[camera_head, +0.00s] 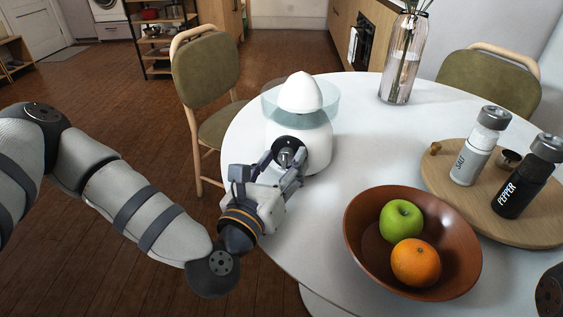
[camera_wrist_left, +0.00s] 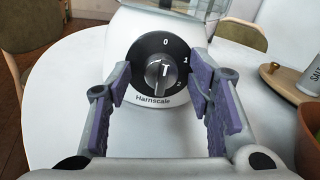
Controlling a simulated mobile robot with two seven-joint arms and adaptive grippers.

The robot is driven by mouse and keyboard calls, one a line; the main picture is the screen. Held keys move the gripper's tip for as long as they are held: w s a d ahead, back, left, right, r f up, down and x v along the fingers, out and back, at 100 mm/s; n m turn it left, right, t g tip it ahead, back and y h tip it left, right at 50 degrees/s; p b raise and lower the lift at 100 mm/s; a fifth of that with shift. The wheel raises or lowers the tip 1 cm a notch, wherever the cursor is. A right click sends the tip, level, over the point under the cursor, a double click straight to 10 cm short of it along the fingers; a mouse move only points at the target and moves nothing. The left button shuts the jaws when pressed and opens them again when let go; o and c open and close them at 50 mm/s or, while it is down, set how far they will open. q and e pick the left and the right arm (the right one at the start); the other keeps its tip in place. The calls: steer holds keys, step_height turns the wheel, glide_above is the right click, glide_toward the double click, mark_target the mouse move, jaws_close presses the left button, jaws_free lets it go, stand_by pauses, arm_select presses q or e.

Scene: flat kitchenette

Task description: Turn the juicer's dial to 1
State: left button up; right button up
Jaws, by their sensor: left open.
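The white juicer (camera_head: 302,125) stands upright at the table's left edge, with a clear bowl and white cone on top. In the left wrist view its round black dial (camera_wrist_left: 147,53) bears the marks 0, 1 and 2. The grey knob (camera_wrist_left: 157,75) has a nearly upright ridge; its white mark is at the upper end, seemingly toward 0. My left gripper (camera_head: 286,163) is open in front of the dial. Its purple-padded fingers, also in the left wrist view (camera_wrist_left: 158,82), lie either side of the knob; no contact is visible. My right gripper is out of view.
A brown bowl (camera_head: 359,250) with a green apple (camera_head: 401,221) and an orange (camera_head: 416,262) sits right of my left gripper. A wooden board (camera_head: 447,195) holds salt and pepper mills. A glass vase (camera_head: 397,75) stands behind. The table between juicer and board is clear.

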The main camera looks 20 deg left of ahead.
arm_select(q)
steer(key=shift+c, duration=0.4)
jaws_close()
